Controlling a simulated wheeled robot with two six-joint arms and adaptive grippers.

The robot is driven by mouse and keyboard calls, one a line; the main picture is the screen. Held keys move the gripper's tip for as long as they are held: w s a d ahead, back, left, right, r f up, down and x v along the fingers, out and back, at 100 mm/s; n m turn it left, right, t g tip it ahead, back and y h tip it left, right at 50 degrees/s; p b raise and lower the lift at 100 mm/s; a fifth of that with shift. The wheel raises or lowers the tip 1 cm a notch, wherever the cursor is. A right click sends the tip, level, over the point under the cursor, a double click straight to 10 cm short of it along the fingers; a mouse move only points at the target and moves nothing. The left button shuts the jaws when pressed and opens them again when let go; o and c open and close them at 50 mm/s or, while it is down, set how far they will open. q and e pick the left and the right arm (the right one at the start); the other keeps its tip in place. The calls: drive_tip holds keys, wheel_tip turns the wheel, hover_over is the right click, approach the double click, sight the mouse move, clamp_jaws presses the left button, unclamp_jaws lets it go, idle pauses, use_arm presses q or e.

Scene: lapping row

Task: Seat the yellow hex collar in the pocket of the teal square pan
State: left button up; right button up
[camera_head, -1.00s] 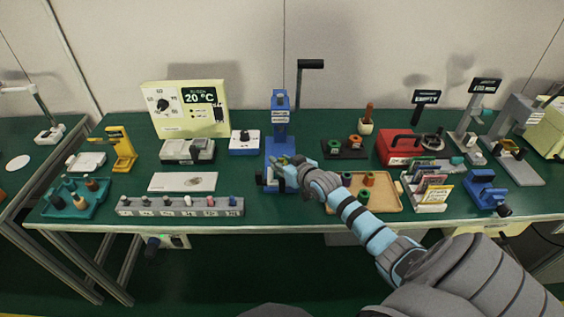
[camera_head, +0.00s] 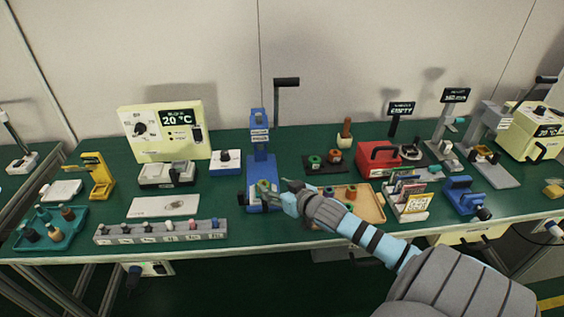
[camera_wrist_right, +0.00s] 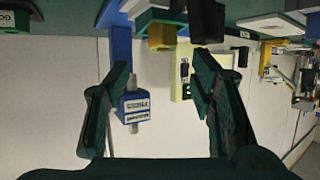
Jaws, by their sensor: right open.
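My right gripper (camera_head: 282,194) is open and empty beside the base of the blue press (camera_head: 260,160). Its two dark fingers (camera_wrist_right: 170,95) stand wide apart in the right wrist view, which looks upside down. A small green and yellowish piece (camera_head: 264,186) sits low on the press, just left of the fingertips. In the right wrist view a yellow piece (camera_wrist_right: 160,38) lies against a teal-green block (camera_wrist_right: 157,18), beyond the fingers. These may be the hex collar and the square pan; I cannot tell whether the collar is seated. My left gripper is out of view.
A teal tray (camera_head: 20,244) with several pegs lies at the far left. A grey rack (camera_head: 160,238) runs along the front. A wooden tray (camera_head: 372,212) lies right of the press, partly behind my arm. A red box (camera_head: 378,160) and a card holder (camera_head: 408,209) stand further right.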

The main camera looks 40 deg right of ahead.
drive_tip(key=v, duration=0.4)
drive_tip(key=shift+s+a+r, duration=0.1)
drive_tip(key=shift+s, duration=0.05)
